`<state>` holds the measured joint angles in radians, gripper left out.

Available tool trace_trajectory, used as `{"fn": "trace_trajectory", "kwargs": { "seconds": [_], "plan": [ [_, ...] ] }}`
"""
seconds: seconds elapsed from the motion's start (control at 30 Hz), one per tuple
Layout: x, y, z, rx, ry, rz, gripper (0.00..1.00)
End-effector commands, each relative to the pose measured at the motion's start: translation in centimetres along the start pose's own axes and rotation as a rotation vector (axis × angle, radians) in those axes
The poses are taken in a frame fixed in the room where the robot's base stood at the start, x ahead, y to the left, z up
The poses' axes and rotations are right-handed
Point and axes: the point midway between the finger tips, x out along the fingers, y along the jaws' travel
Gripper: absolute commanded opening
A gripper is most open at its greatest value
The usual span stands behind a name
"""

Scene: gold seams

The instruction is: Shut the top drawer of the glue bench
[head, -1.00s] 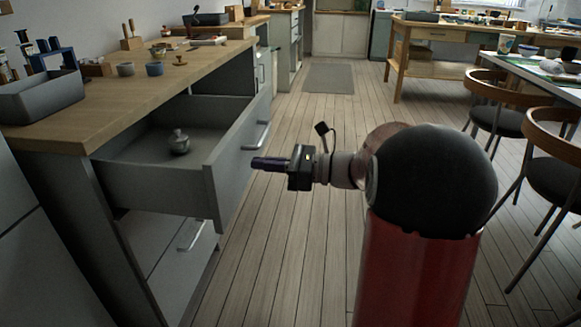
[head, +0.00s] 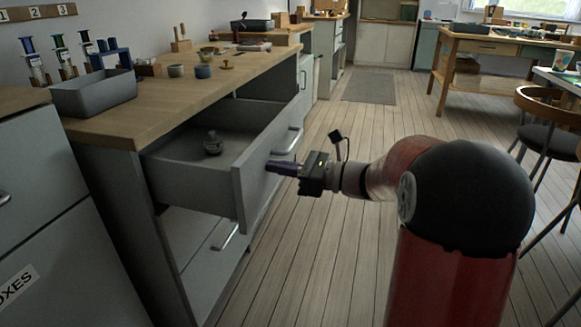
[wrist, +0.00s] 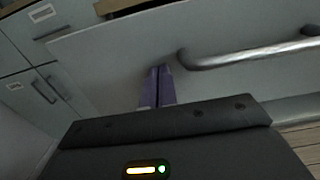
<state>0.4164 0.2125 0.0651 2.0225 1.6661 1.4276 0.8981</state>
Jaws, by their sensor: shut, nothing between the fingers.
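The top drawer (head: 258,180) of the glue bench (head: 118,130) stands pulled well out, with a small grey lidded pot (head: 213,144) inside it. Its grey front also fills much of the wrist view (wrist: 120,55). The bar handle (head: 289,141) is on that front; in the wrist view the handle (wrist: 245,54) lies right of my fingertips. My gripper (head: 270,166) is shut and empty, its purple fingers pointing at the drawer front. In the wrist view the fingertips (wrist: 158,72) are at or very near the front; contact is not certain.
A lower drawer (head: 212,260) sits beneath. A grey bin (head: 95,93), spools and small bowls stand on the bench top. A grey cabinet (head: 45,220) is at the left. Wooden chairs (head: 548,125) stand at the right. The plank floor (head: 375,120) between is clear.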

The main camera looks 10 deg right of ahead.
Motion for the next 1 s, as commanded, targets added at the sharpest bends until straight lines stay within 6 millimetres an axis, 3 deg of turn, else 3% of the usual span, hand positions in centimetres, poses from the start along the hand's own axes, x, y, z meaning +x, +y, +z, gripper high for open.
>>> {"fn": "trace_trajectory", "kwargs": {
  "seconds": [0.6,0.8,1.0],
  "plan": [
    [15.9,0.2,0.0,0.002,-0.001,0.006,0.00],
    [19.6,0.1,0.0,0.002,-0.001,0.004,0.00],
    [21.6,0.0,0.0,0.002,-0.001,0.001,0.00]
  ]
}}
